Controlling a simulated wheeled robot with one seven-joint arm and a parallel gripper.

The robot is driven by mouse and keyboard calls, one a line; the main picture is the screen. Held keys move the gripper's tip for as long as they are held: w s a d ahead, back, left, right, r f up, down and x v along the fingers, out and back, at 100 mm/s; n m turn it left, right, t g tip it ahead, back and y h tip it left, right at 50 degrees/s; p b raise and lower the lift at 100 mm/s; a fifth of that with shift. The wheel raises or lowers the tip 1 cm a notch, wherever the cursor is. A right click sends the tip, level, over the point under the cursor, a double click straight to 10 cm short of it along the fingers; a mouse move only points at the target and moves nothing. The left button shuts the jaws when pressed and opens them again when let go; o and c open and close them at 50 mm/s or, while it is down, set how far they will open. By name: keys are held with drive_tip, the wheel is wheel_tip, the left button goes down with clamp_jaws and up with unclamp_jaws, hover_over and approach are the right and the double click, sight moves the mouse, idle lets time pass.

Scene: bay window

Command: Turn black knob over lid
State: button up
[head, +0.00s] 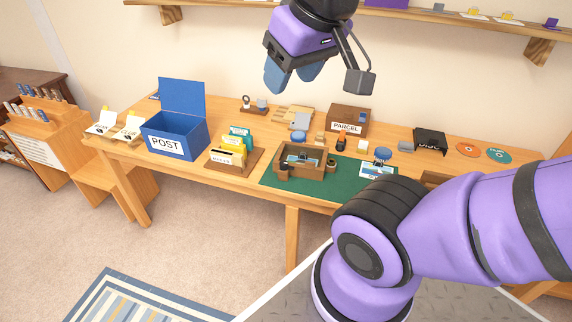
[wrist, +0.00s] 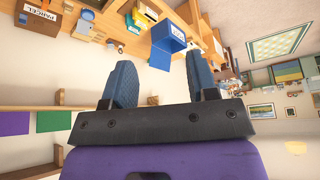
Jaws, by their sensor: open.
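A small open wooden box (head: 305,172) stands on the green mat (head: 343,190) near the front of the desk. Small dark parts show at its left end and inside it, along with a pale and blue piece. They are too small to tell which is the black knob, and I cannot make out a lid clearly. My gripper (head: 292,76) is open and empty, high above the back of the desk and well apart from the box. In the wrist view its blue fingers (wrist: 164,80) are spread with nothing between them.
A blue POST box (head: 173,137) with its lid up stands at the left. A card holder (head: 232,156), a PARCEL box (head: 347,121) and a black box (head: 429,141) stand around the mat. A wall shelf (head: 420,14) runs above. My arm hides the desk's front right.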

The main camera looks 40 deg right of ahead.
drive_tip(key=shift+o, duration=0.4)
drive_tip(key=shift+w, duration=0.3)
drive_tip(key=m+g+y, duration=0.2)
drive_tip(key=m+y, duration=0.1)
drive_tip(key=m, duration=2.3)
hover_over(284, 163)
drive_tip(key=s+d, duration=0.3)
wheel_tip(284, 163, down, 39)
drive_tip(key=x, duration=1)
drive_tip(key=shift+w+f, duration=0.2)
drive_tip(key=c, duration=0.9)
